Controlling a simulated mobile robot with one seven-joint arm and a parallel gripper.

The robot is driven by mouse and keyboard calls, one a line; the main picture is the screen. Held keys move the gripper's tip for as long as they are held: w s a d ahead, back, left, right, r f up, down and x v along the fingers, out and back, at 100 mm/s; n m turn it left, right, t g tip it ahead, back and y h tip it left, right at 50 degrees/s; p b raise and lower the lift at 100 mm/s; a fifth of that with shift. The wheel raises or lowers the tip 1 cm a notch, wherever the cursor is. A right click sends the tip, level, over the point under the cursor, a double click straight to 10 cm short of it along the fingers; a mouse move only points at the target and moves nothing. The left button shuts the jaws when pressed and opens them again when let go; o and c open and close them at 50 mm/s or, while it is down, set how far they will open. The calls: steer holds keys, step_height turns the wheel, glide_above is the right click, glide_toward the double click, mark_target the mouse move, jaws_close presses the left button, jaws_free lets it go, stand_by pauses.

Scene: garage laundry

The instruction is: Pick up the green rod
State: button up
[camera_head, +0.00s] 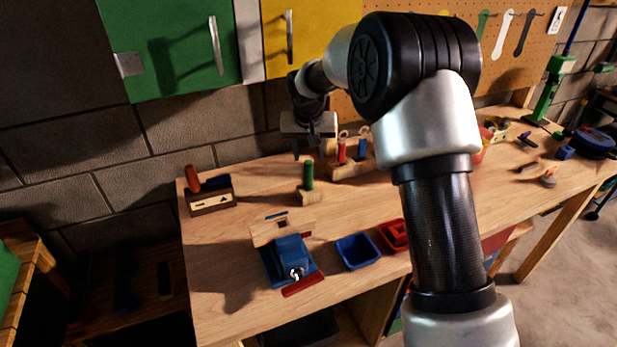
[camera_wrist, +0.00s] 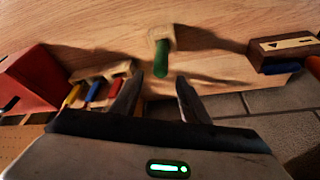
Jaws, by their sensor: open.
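The green rod (camera_head: 309,175) stands upright in a small wooden block (camera_head: 310,196) on the workbench. In the wrist view the green rod (camera_wrist: 161,58) shows ahead of the fingers, centred a little left of the gap's middle, with its wooden block (camera_wrist: 158,36) beyond it. My gripper (camera_head: 308,150) is above and close to the rod in the head view. In the wrist view my gripper (camera_wrist: 155,95) has its two fingers apart with nothing between them. I cannot tell the exact gap between rod and fingertips.
A wooden holder (camera_head: 352,171) with a red and a blue handle stands right of the rod. A dark box (camera_head: 211,200) with an orange handle is at left. A blue vise (camera_head: 290,260), blue bin (camera_head: 357,251) and red bin (camera_head: 396,235) are nearer. Cabinets hang behind.

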mark_target(309, 162)
steer(key=p+x, duration=0.1)
steer(key=x, duration=0.4)
steer(key=shift+s+f, duration=0.15)
steer(key=shift+f, duration=0.05)
jaws_close()
